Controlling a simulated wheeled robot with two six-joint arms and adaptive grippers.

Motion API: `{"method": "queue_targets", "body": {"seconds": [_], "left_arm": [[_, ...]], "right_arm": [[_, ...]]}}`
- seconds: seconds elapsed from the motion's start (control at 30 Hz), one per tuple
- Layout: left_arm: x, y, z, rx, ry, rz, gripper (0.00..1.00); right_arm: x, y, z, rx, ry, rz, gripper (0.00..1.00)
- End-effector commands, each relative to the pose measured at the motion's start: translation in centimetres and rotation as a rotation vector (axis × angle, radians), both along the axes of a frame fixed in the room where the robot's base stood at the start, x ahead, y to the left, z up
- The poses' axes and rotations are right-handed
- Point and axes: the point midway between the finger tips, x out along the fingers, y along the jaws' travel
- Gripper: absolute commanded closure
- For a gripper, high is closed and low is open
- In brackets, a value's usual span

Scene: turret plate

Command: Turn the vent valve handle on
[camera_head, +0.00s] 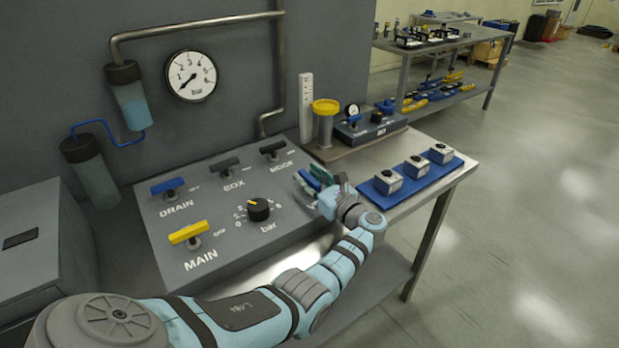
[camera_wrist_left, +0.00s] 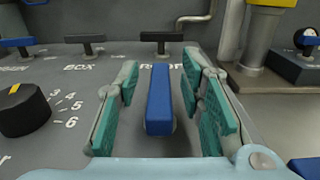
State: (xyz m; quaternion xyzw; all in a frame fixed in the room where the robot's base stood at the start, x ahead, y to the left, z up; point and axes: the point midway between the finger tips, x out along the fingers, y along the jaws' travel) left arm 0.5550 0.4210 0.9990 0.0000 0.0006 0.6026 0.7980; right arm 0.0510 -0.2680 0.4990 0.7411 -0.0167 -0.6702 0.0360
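The vent valve handle is a blue bar (camera_wrist_left: 160,98) in the left wrist view, pointing away from the camera on the grey sloped panel (camera_head: 215,220). In the head view it is mostly hidden by my gripper and its label is largely covered. My left gripper (camera_head: 314,181) is at the panel's right end. In the left wrist view its teal-padded fingers (camera_wrist_left: 163,110) stand open on both sides of the blue bar, with a visible gap on each side. My right gripper is not in view.
The panel also has a blue DRAIN handle (camera_head: 167,185), a yellow MAIN handle (camera_head: 188,232), black handles (camera_head: 225,164) and a black bar knob (camera_head: 258,209). A round gauge (camera_head: 191,75) hangs on the wall behind. A blue tray (camera_head: 417,178) with small boxes lies right of the gripper.

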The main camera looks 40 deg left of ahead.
Motion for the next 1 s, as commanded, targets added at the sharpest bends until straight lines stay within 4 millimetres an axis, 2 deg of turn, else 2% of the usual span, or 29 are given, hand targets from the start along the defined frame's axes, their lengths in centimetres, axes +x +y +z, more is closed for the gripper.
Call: {"method": "queue_targets", "body": {"seconds": [0.17, 0.27, 0.53, 0.7, 1.0], "left_arm": [[0.0, -0.2, 0.0, 0.001, -0.001, -0.001, 0.65], [-0.3, -1.3, 0.0, 0.0, -0.001, -0.002, 0.65], [-2.3, -8.2, -0.1, -0.004, 0.0, -0.003, 0.65], [-3.1, -11.1, 0.0, -0.001, 0.001, -0.001, 0.65], [-3.3, -11.6, 0.0, 0.001, 0.0, 0.0, 0.65]], "right_arm": [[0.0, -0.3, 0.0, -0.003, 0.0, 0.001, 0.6], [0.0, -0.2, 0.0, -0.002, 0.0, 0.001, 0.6], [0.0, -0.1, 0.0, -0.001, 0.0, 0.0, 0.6], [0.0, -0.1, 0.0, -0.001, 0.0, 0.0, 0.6], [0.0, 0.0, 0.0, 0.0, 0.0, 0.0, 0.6]]}}
